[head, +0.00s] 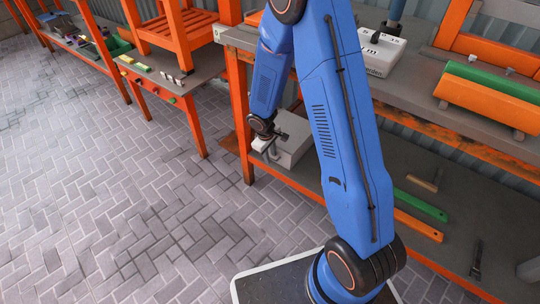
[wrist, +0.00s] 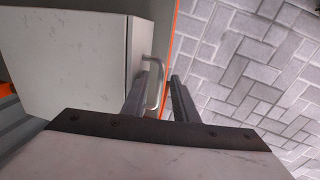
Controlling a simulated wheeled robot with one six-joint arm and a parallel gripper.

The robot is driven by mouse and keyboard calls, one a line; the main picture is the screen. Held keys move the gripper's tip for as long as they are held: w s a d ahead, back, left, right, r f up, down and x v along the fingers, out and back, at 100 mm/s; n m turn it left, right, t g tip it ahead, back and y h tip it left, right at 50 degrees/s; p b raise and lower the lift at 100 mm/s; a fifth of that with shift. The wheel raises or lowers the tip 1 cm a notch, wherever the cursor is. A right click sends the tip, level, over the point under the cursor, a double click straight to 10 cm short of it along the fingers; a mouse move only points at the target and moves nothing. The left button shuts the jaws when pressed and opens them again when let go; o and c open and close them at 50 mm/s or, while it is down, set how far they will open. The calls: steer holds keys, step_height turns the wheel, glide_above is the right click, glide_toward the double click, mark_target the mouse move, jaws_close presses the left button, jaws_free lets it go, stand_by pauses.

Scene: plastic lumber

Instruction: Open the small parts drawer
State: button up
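The small parts drawer unit is a pale grey box (head: 290,148) on the lower shelf of the workbench; it fills the left of the wrist view (wrist: 65,65). Its front face (wrist: 141,42) carries a metal bow handle (wrist: 162,72). No gap shows between front and box, so the drawer looks closed. My gripper (head: 266,145) is at the front of the box. In the wrist view my gripper (wrist: 160,85) is open, one finger on each side of the handle's outer bar. Contact is not visible. Part of the handle's near end is hidden behind a finger.
An orange bench leg (head: 240,120) stands just left of the box. Green (head: 420,205) and orange (head: 418,225) planks lie on the lower shelf to the right. The bench top (head: 400,75) overhangs the box. Paved floor (head: 110,200) in front is clear.

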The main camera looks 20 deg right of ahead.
jaws_close()
stand_by(1.3)
